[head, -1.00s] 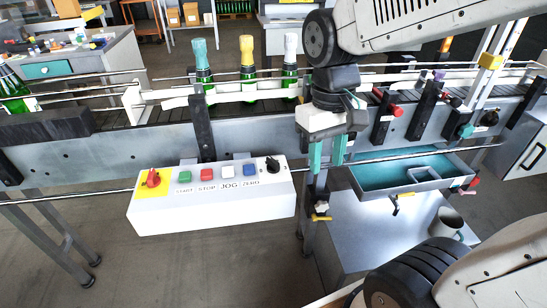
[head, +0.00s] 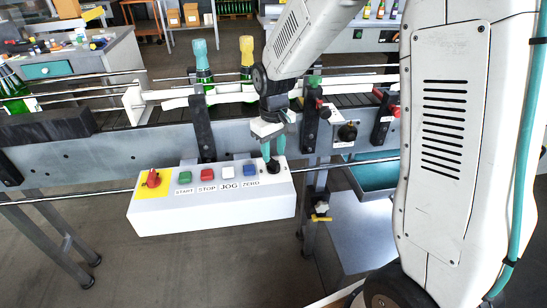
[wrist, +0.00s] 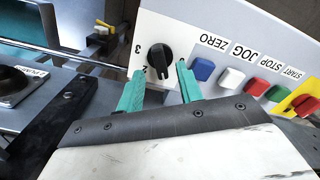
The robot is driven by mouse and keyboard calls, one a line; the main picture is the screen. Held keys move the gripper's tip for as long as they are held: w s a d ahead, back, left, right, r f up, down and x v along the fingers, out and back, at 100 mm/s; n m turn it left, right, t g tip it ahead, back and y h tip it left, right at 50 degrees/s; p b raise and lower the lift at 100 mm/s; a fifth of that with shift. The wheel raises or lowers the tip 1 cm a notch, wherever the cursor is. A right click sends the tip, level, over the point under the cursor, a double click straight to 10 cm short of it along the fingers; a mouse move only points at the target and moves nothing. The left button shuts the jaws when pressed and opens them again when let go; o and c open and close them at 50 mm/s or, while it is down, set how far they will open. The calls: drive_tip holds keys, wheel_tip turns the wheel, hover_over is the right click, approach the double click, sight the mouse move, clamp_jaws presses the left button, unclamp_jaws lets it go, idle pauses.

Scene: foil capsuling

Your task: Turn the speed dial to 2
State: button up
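The speed dial is a black knob (wrist: 160,58) at the end of the white control box (head: 212,213), beside the blue ZERO button. In the wrist view a "3" shows beside it, and another mark is partly covered by a finger. In the head view the dial (head: 273,167) sits just below my fingertips. My gripper (head: 268,158) is open and points down at the dial. In the wrist view its teal fingers (wrist: 161,70) stand apart, one on each side of the knob. I cannot tell whether either finger touches it.
The box also carries a red knob (head: 153,178) on yellow, and green, red, white and blue (head: 250,169) buttons. Another black knob (head: 347,131) is on the conveyor frame to the right. Foil-topped bottles (head: 203,67) stand on the conveyor behind.

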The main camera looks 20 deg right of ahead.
sight(274, 161)
drive_tip(key=shift+f, duration=1.5)
clamp_jaws()
drive_tip(key=shift+m, duration=0.4)
drive_tip(key=m, duration=0.4)
drive_tip(key=shift+m, duration=0.4)
drive_tip(key=m, duration=0.5)
drive_tip(key=shift+m, duration=0.7)
